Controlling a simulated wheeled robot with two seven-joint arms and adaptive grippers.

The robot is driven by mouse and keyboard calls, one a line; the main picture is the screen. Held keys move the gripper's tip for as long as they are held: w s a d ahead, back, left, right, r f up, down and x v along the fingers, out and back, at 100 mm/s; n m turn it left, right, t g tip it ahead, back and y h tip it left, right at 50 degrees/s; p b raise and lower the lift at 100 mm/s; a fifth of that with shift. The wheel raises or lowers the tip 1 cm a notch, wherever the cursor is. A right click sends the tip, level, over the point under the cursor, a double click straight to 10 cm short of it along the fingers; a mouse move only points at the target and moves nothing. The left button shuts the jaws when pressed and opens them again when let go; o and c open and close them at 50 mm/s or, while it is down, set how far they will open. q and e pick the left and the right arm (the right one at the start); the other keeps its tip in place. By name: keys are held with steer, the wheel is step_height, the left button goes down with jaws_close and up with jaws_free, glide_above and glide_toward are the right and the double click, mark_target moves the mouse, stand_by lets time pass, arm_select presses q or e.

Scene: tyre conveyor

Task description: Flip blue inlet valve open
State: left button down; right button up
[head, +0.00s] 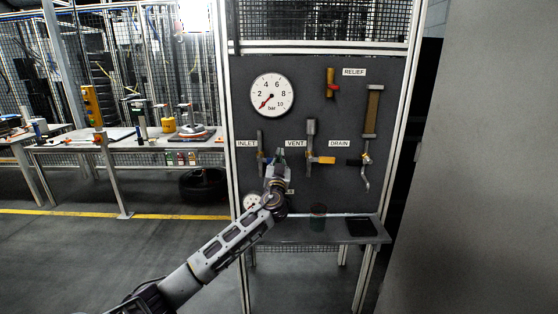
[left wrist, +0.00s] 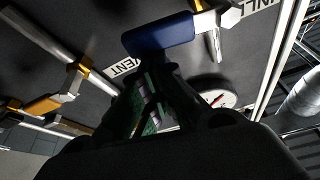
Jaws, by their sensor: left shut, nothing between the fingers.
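The inlet valve (head: 260,153) is on the dark panel beside the INLET label, on a vertical pipe. Its blue handle (left wrist: 158,36) shows clearly in the left wrist view, reaching from the valve body toward the VENT label, roughly across the pipe. In the head view my gripper mostly hides this handle. My left gripper (head: 278,156) is shut and empty, just right of the inlet valve. In the left wrist view its fingertips (left wrist: 152,80) are close by the handle's edge; I cannot tell whether they touch. My right gripper is not in view.
The vent valve's orange handle (head: 322,160) is close to the right. The drain valve (head: 365,158) is farther right. A pressure gauge (head: 271,94) is above, its needle near the low end. A small shelf (head: 290,230) with a dark cup (head: 318,216) is below.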

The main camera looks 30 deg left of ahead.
arm_select(q)
steer(key=shift+f+m+h, duration=0.35)
steer(key=shift+m+h, duration=0.05)
steer(key=shift+m, duration=0.2)
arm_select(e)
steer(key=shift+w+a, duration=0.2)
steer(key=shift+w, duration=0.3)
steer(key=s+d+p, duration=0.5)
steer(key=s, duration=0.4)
arm_select(q)
steer(key=s+a+f+m+g+h+p, duration=0.1)
steer(key=f+m+h+p, duration=0.4)
steer(key=m, duration=1.3)
steer(key=shift+s+a+f+g+h+p, duration=0.35)
steer(key=shift+s+a+f+p, duration=0.4)
steer(key=shift+a+f, duration=0.85)
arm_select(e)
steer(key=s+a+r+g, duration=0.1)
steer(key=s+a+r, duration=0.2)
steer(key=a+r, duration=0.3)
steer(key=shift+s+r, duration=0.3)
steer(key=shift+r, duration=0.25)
